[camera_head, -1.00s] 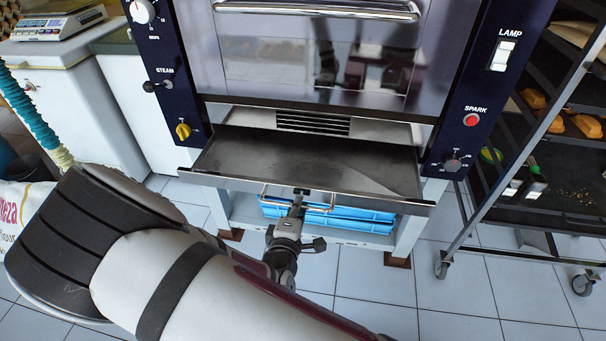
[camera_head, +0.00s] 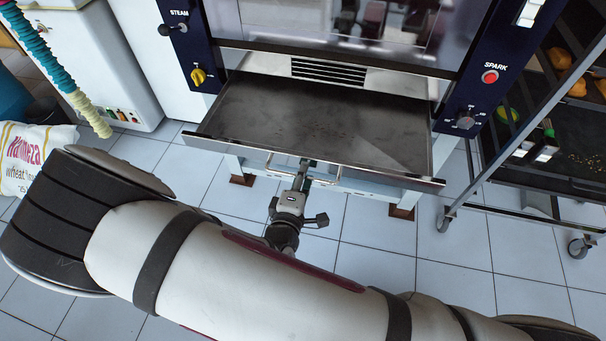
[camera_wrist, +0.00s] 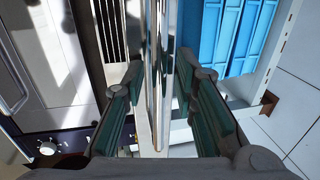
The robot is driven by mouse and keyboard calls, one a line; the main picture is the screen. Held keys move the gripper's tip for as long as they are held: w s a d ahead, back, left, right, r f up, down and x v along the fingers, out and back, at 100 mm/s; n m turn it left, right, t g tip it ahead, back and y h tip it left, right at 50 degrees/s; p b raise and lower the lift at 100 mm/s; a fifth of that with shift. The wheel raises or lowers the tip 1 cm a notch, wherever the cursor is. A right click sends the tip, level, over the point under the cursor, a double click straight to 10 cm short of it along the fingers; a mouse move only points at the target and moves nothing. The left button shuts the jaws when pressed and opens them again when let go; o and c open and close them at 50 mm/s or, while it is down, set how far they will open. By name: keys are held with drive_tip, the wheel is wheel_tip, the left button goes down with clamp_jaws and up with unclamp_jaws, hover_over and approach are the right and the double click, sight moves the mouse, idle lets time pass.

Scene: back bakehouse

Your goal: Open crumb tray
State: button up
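The crumb tray (camera_head: 310,118) is a wide, dark, shallow metal tray, sticking well out from under the oven door with its far part still beneath the oven. Its thin bar handle (camera_head: 328,181) hangs below the front edge. My gripper (camera_head: 306,163) is at the middle of that front edge, partly under it. In the wrist view my gripper's two fingers (camera_wrist: 158,75) stand apart on either side of the shiny handle bar (camera_wrist: 153,95). Gaps show between fingers and bar, so the gripper looks open around it. The fingertips are small and partly hidden in the head view.
The oven's panels carry a yellow knob (camera_head: 198,76) and a red spark button (camera_head: 490,76). A wheeled rack (camera_head: 540,185) stands close on the right. A flour sack (camera_head: 30,158) lies at left. Blue crates (camera_wrist: 235,35) sit under the oven. Tiled floor before the tray is clear.

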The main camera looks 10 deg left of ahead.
drive_tip(key=v, duration=0.7)
drive_tip(key=shift+s, duration=0.25)
idle(0.3)
